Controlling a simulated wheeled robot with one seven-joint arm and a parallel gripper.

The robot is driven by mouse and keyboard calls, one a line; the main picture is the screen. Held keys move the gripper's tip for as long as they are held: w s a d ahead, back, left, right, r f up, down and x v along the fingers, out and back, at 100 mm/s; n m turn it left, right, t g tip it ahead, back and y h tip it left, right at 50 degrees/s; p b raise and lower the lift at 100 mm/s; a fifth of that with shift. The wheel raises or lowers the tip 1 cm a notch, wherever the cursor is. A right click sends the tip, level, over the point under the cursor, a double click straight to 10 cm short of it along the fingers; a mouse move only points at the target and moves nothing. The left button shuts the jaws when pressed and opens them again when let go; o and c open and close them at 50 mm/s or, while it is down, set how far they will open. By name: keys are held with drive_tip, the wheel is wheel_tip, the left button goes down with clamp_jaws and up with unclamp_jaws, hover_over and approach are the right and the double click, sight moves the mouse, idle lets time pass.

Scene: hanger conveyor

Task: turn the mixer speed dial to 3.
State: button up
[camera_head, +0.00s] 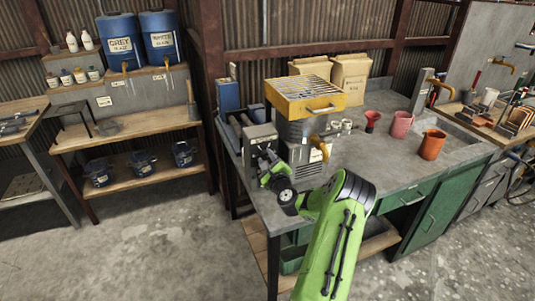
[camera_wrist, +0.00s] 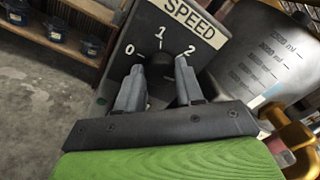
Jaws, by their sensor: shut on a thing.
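The speed dial (camera_wrist: 159,70) is a dark knob on the front of a grey control box, under a white SPEED label (camera_wrist: 196,17). The marks 0, 1 and 2 show around it; no 3 is visible. A short pale line lies between the knob and the 1; I cannot tell whether it is a pointer or a tick. My gripper (camera_wrist: 158,84) has one finger on each side of the knob and is shut on it. In the head view my gripper (camera_head: 268,166) is at the front of the control box (camera_head: 261,134), and the dial is hidden there.
A metal container (camera_wrist: 262,55) with volume marks stands close right of the box, under a yellow grate (camera_head: 306,88). Red, pink and orange cups (camera_head: 432,144) stand further right on the grey bench (camera_head: 385,165). Open floor lies in front and left.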

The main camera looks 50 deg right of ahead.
drive_tip(key=shift+m+p, duration=0.7)
drive_tip(key=shift+m, duration=0.2)
drive_tip(key=shift+f, duration=0.1)
drive_tip(key=o, duration=1)
drive_tip(key=shift+o, duration=0.2)
drive_tip(key=b+v, duration=0.4)
drive_tip(key=v, duration=1.1)
drive_tip(key=shift+s+a, duration=0.25)
drive_tip(key=shift+s, duration=0.05)
